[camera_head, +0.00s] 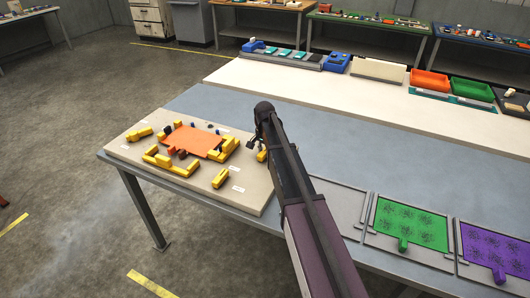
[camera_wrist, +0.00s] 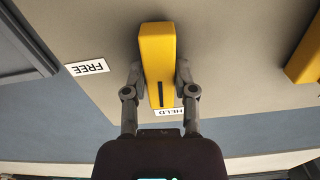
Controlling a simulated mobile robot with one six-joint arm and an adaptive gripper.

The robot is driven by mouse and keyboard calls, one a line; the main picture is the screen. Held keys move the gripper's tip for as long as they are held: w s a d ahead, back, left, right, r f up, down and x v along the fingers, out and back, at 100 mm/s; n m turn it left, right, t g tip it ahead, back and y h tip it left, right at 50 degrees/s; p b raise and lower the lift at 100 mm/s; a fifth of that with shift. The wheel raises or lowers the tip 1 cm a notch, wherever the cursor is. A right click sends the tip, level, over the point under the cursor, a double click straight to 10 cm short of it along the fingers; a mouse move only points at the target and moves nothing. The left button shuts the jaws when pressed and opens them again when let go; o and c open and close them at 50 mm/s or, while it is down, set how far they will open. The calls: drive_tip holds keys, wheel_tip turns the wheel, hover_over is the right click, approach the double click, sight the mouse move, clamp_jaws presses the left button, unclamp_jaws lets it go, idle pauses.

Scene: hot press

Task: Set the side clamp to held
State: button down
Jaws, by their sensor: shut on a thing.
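The side clamp is a yellow block (camera_wrist: 157,55) with a dark slot line, seen from above in the wrist view. Its near end lies beside the HELD label (camera_wrist: 170,112), which it partly covers. The FREE label (camera_wrist: 87,67) lies apart to the left. My gripper (camera_wrist: 160,72) is shut on the clamp, one finger on each side. In the head view, my gripper (camera_head: 260,144) is at the right side of the beige board (camera_head: 135,158), and the yellow clamp (camera_head: 262,156) shows just below it. My arm hides part of the board's right side.
An orange plate (camera_head: 195,141) lies mid-board among several yellow blocks. Another yellow block (camera_wrist: 306,55) is at the right in the wrist view. Green (camera_head: 408,222) and purple (camera_head: 497,250) panels lie to the right on the table. The blue-grey tabletop (camera_head: 330,130) behind is clear.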

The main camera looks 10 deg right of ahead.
drive_tip(key=shift+s+n, duration=0.1)
drive_tip(key=shift+n, duration=0.6)
drive_tip(key=shift+c, duration=2.1)
unclamp_jaws()
drive_tip(key=shift+r, duration=0.1)
